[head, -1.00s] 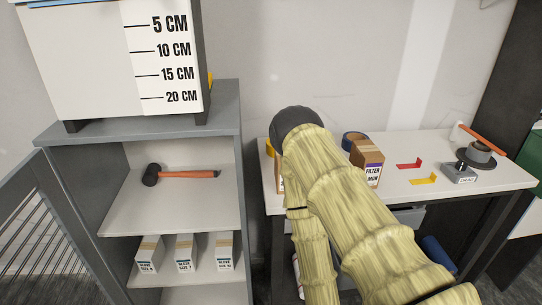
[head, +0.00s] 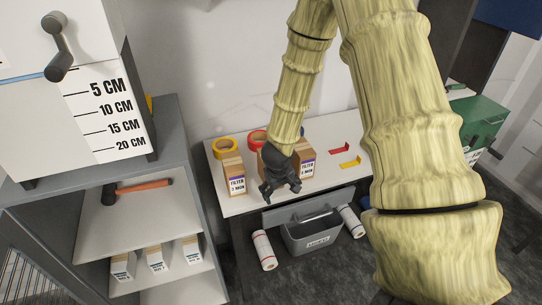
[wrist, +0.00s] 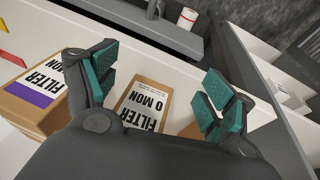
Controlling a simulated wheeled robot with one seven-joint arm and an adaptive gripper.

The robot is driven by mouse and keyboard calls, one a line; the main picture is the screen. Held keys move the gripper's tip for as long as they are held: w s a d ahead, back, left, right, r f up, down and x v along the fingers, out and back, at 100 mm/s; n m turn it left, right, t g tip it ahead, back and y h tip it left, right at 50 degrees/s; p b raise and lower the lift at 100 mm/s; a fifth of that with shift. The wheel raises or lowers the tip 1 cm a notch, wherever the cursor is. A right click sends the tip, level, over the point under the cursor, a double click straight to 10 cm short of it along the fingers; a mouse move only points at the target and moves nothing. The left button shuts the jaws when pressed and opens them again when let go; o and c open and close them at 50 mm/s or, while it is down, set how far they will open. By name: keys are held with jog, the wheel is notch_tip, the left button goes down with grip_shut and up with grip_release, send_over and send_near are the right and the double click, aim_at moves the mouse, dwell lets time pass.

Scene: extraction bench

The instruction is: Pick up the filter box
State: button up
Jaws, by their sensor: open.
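My gripper (head: 279,188) is open above the front of the white bench, pointing down. In the wrist view, a brown filter box (wrist: 160,93) with a white label lies between the spread green-padded fingers, with no clear contact; in the head view my gripper hides most or all of it. A second filter box (head: 306,166), with a purple stripe, stands just right of my gripper; it also shows at the left of the wrist view (wrist: 30,112). A third filter box (head: 234,178) stands to the left. In the wrist view, brown cardboard shows partly behind the right finger.
Yellow tape (head: 224,147) and red tape (head: 257,138) lie behind the boxes. Red (head: 339,148) and yellow (head: 351,163) brackets lie to the right. A grey shelf unit (head: 180,130) stands close on the left. A grey bin (head: 312,236) and paper rolls are below the bench.

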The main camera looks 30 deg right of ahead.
jog(key=t+y, duration=0.2)
send_near(260, 164)
jog(key=d, duration=0.1)
jog(key=d+r, duration=0.1)
jog(key=d, duration=0.1)
jog(key=shift+s+d+r, duration=0.2)
jog(key=shift+s+d, duration=0.15)
jog(key=shift+s, duration=0.05)
jog(key=b+x, duration=0.2)
jog(key=x, duration=0.3)
jog(key=shift+w+d+f, duration=0.15)
jog(key=shift+f, duration=0.05)
jog(key=shift+w+a+f+b, duration=0.1)
jog(key=shift+w+f, duration=0.1)
jog(key=shift+f, duration=0.65)
jog(key=shift+w+a+f+b, duration=0.1)
jog(key=shift+w+a+f, duration=0.05)
jog(key=shift+f, duration=0.75)
jog(key=shift+w+a+f+b, duration=0.1)
jog(key=shift+w+f, duration=0.1)
jog(key=shift+f, duration=0.65)
jog(key=shift+f, duration=0.15)
jog(key=c, duration=0.9)
